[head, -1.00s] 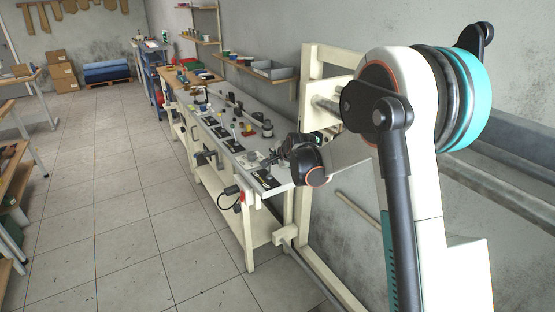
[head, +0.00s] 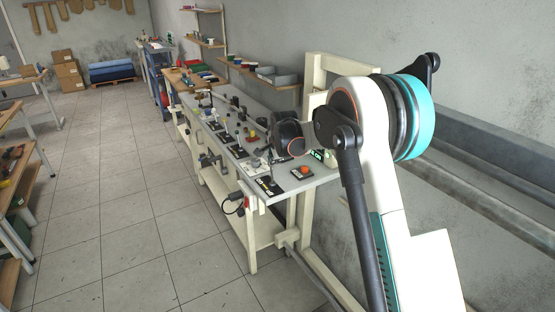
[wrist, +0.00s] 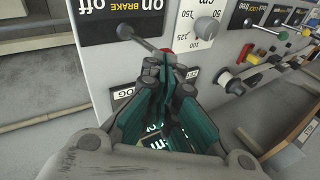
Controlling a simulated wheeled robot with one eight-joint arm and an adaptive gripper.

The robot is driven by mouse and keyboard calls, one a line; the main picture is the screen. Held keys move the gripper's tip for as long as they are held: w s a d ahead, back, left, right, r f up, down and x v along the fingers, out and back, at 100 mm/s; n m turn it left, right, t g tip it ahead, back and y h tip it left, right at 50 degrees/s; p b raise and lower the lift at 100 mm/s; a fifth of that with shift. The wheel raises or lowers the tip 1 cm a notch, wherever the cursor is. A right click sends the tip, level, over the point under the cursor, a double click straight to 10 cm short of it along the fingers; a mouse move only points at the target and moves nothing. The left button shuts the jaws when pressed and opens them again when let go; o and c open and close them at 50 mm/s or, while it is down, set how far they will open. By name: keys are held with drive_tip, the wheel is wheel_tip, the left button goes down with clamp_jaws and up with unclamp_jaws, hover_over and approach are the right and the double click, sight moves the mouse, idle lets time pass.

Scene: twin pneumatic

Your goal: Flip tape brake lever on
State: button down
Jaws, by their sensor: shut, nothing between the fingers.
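In the wrist view, a black plate (wrist: 97,22) reads "on BRAKE off". A metal lever with a round grey knob (wrist: 125,31) lies across its lower edge and slants toward my fingertips. My gripper (wrist: 166,66) is shut and empty, with its tips close to the lever's lower right end. I cannot tell whether they touch. A bit of red shows just beyond the tips. In the head view, a black plate with a lever (head: 268,185) is at the bench's near end; my gripper is mostly hidden behind my wrist there.
Several more knobs and levers follow along the bench. An orange-red button (head: 303,170) sits on the near bench corner. The tiled floor (head: 120,220) left of the bench is clear.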

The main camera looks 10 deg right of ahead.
drive_tip(key=shift+w+a+g+p, duration=0.25)
drive_tip(key=shift+w+g+p, duration=0.15)
drive_tip(key=shift+w, duration=0.55)
drive_tip(key=shift+s+r, duration=0.15)
drive_tip(key=s+p+v, duration=0.1)
drive_tip(key=p+v, duration=0.2)
drive_tip(key=v, duration=1)
drive_tip(key=shift+a+f, duration=0.15)
drive_tip(key=shift+f, duration=0.15)
drive_tip(key=shift+s, duration=0.1)
